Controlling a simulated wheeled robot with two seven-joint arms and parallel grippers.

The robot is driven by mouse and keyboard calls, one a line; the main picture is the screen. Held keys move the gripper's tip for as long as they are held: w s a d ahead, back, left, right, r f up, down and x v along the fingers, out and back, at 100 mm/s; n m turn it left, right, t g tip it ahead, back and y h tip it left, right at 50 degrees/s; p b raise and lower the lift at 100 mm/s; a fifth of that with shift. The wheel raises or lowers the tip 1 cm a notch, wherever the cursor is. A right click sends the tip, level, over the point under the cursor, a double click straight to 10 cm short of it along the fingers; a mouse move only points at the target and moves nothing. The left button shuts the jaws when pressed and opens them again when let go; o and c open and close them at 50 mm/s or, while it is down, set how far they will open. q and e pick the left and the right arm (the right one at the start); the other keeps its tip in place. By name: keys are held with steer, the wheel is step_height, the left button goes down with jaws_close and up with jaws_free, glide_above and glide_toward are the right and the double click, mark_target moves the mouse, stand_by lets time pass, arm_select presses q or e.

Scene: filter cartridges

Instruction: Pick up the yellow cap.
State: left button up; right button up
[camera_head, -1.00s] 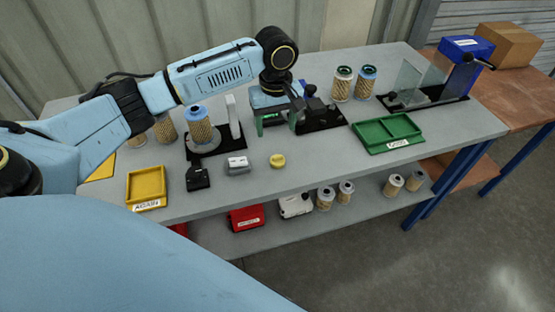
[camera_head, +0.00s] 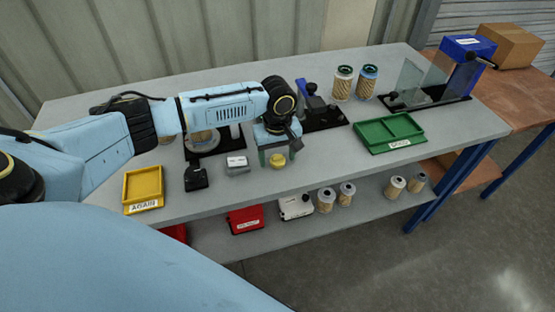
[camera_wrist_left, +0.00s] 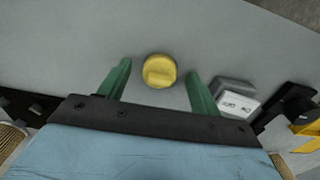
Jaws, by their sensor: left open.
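The yellow cap (camera_head: 277,160) is a small round knob-like disc lying on the grey workbench near its front edge. In the left wrist view the cap (camera_wrist_left: 159,71) shows whole, between and a little beyond the tips of my green fingers. My left gripper (camera_head: 276,154) is over the cap in the head view, pointing down. In the left wrist view the left gripper (camera_wrist_left: 158,80) is open and empty, with bench showing on both sides of the cap. I cannot tell the exact height of the fingertips above the bench. My right gripper is not in view.
A grey box (camera_head: 237,166) with a white label sits close left of the cap. A black device (camera_head: 196,178) and a yellow tray (camera_head: 144,184) stand farther left. A green tray (camera_head: 390,134) lies to the right. Bench between cap and green tray is clear.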

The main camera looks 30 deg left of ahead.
arm_select(q)
steer(key=c, duration=0.9)
steer(key=shift+r, duration=0.15)
